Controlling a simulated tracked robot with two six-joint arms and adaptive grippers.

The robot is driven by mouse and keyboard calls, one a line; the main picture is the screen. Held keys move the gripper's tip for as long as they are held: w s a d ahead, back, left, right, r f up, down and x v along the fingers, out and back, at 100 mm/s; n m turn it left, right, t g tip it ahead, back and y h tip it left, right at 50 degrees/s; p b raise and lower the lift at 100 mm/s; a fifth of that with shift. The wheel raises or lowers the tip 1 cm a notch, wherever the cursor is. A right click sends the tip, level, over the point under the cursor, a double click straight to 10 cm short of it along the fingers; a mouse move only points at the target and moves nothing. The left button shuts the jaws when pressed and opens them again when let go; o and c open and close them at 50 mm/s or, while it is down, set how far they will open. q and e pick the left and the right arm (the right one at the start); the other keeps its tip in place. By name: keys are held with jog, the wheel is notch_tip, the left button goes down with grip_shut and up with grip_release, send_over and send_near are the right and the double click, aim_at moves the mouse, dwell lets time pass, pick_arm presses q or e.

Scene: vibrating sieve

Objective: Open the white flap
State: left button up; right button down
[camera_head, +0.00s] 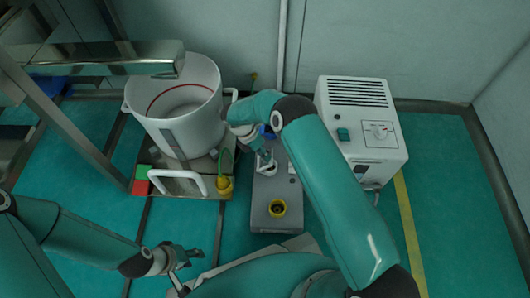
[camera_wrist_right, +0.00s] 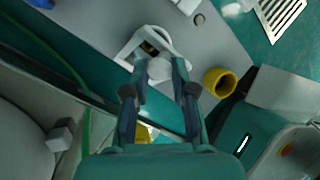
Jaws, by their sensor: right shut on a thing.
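The white flap (camera_wrist_right: 150,42) is a small white frame on top of a grey box (camera_head: 276,226). In the head view my right gripper (camera_head: 264,160) reaches down to the far part of the box, partly hiding the flap (camera_head: 268,171). My left gripper (camera_head: 187,262) is empty and open at the lower left, away from the box.
A large white bucket (camera_head: 180,100) on a metal platform stands to the left. A white control unit with a dial (camera_head: 362,130) stands to the right. A metal frame stands far left.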

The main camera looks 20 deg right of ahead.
jog(key=c, duration=1)
grip_release()
jog(key=shift+w+a+f, duration=0.1)
jog(key=shift+a+f, duration=0.05)
jog(key=shift+f, duration=0.15)
jog(key=shift+o, duration=0.3)
jog(key=shift+r, duration=0.1)
jog(key=v, duration=1.2)
jog(key=shift+d, duration=0.25)
